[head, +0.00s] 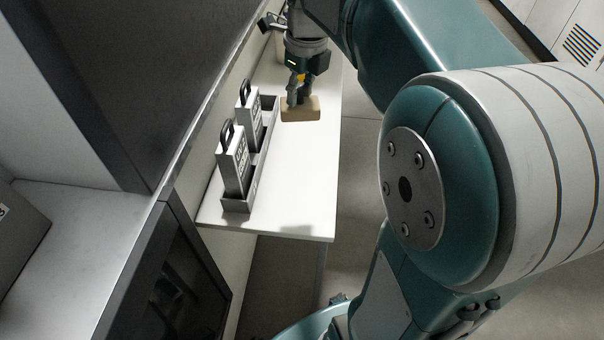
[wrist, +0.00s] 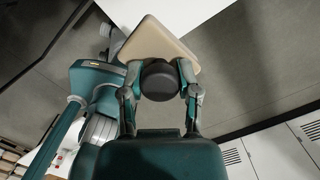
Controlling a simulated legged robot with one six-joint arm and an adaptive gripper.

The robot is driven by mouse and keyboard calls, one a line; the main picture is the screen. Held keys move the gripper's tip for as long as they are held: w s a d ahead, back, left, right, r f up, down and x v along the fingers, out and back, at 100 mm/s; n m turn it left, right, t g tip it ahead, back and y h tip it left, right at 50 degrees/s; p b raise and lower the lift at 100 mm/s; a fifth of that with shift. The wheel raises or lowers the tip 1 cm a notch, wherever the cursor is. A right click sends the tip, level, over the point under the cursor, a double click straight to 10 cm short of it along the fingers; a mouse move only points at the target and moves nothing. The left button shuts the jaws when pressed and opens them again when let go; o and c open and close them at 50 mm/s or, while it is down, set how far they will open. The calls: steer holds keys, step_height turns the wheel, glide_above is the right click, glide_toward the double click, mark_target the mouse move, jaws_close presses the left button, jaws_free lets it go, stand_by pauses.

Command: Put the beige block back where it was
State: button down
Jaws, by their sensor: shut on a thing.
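The beige block (head: 301,110) is in my gripper (head: 299,92) at the right part of the white table, right of the grey tray. In the head view it appears a little above the table top, with a shadow on the table nearer the front. In the wrist view the beige block (wrist: 157,45) lies between the fingers of my gripper (wrist: 160,88), with a dark round knob between them. The fingers are shut on it. The block's underside is hidden.
A grey tray (head: 238,204) on the white table (head: 300,205) holds two grey cases with black handles, a near one (head: 234,165) and a far one (head: 249,112). A dark cabinet wall runs along the left. The table's front right is clear.

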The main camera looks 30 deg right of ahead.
steer(key=s+a+f+m, duration=0.2)
steer(key=s+f, duration=0.7)
steer(key=f, duration=0.3)
steer(key=w+d+f, duration=0.2)
steer(key=w+f, duration=0.1)
steer(key=w, duration=0.1)
steer(key=w+d+f, duration=0.2)
steer(key=w+f, duration=0.1)
steer(key=w, duration=0.1)
steer(key=w+d+f, duration=0.1)
steer(key=w+f, duration=0.2)
steer(key=w, duration=0.1)
steer(key=shift+d+f, duration=0.35)
steer(key=shift+d, duration=0.05)
steer(key=shift+w+f, duration=0.1)
steer(key=shift+f, duration=1.45)
steer(key=shift+c, duration=1.6)
jaws_free()
steer(key=shift+f, duration=0.1)
